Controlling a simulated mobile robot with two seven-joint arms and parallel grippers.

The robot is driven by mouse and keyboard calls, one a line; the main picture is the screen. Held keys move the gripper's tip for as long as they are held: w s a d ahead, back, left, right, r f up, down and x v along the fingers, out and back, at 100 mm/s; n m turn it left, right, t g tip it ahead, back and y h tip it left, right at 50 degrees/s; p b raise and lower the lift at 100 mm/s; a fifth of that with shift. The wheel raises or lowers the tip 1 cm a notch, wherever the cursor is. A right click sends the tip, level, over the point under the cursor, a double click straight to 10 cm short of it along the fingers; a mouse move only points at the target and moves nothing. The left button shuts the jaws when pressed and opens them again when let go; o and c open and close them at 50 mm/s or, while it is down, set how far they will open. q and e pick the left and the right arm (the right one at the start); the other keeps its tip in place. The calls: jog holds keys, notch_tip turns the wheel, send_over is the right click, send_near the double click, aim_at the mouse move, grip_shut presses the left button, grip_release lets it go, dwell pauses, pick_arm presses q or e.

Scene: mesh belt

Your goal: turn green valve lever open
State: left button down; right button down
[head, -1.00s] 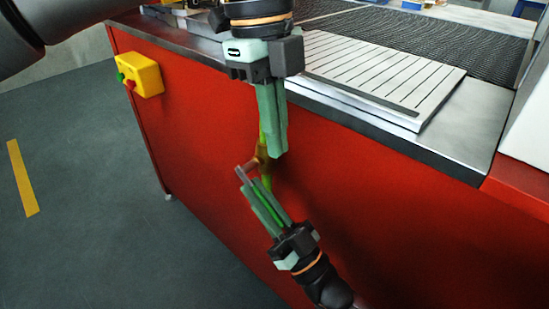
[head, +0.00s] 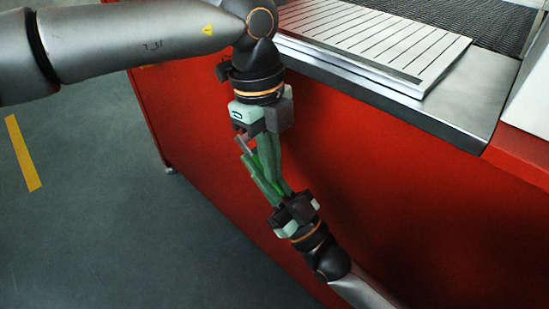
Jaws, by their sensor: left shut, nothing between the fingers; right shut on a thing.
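The green valve lever (head: 262,167) shows only as a thin bright green strip between the fingers of my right gripper (head: 247,160). The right gripper reaches up-left from the lower right and is shut on the lever. My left gripper (head: 284,188) points down from the arm at upper left. It is shut and empty, its fingers overlapping the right gripper's fingers in the picture; I cannot tell whether they touch. The valve body is hidden behind the grippers.
The red machine side panel (head: 400,190) stands behind both grippers. Its metal edge (head: 440,112) and a white slotted plate (head: 365,42) lie above, with dark mesh belt (head: 480,22) beyond. Open grey floor (head: 110,220) with a yellow stripe (head: 22,152) lies left.

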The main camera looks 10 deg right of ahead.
pick_arm(q)
jog(key=shift+f, duration=0.1)
pick_arm(e)
jog(key=shift+r, duration=0.15)
